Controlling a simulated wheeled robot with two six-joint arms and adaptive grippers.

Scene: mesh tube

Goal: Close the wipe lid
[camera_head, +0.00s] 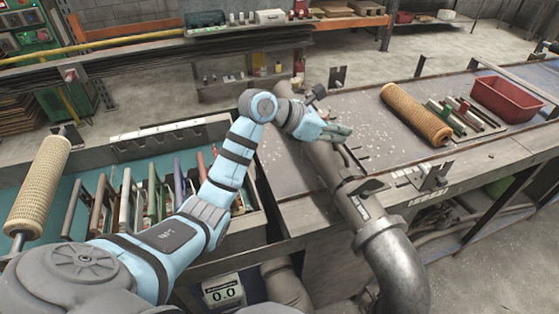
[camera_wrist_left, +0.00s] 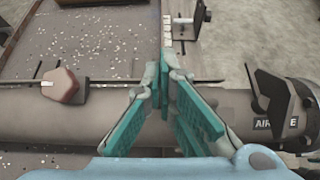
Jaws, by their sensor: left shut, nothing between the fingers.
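I cannot pick out a wipe lid with certainty in either view. My left gripper (camera_head: 338,132) is over the grey metal worktable (camera_head: 300,180), beside a grey pipe (camera_head: 332,170). In the left wrist view its teal fingers (camera_wrist_left: 168,72) are together and empty. They are in front of the pipe (camera_wrist_left: 225,103), which runs across the picture and bears a partly hidden label starting "AIR". Whether they touch it, I cannot tell. A dark clamp-like lever (camera_wrist_left: 268,85) stands on the pipe at right. My right gripper is in neither view.
A tan mesh tube (camera_head: 416,115) lies on the table, with small tools and a red bin (camera_head: 507,98) to its right. White specks litter the tabletop.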

